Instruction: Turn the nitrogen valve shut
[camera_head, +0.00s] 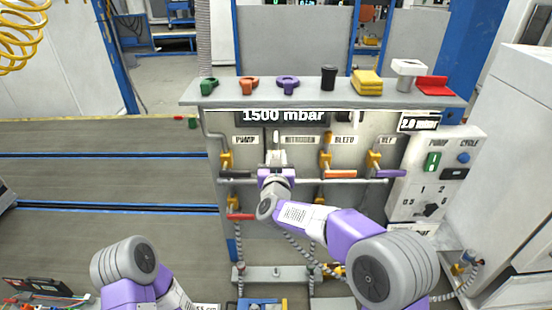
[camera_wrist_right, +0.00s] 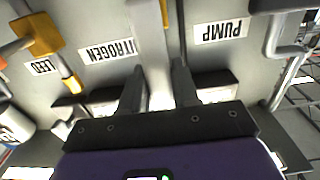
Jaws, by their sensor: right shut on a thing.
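The charging panel has a row of labelled valves. My right gripper (camera_head: 272,160) is at the panel between the PUMP and NITROGEN labels, in front of the nitrogen valve, and covers most of it in the head view. In the right wrist view the two fingers (camera_wrist_right: 158,88) stand on either side of a pale upright bar (camera_wrist_right: 154,60), which looks like the nitrogen valve's handle; the gripper is shut on it. The NITROGEN label (camera_wrist_right: 107,51) is upside down to the left. My left arm shows at the lower left of the head view; its gripper is not visible.
The bleed valve with an orange handle (camera_head: 340,174) and a purple-handled valve (camera_head: 390,173) are right of the gripper. A red handle (camera_head: 240,216) is below left. The display reads 1500 mbar.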

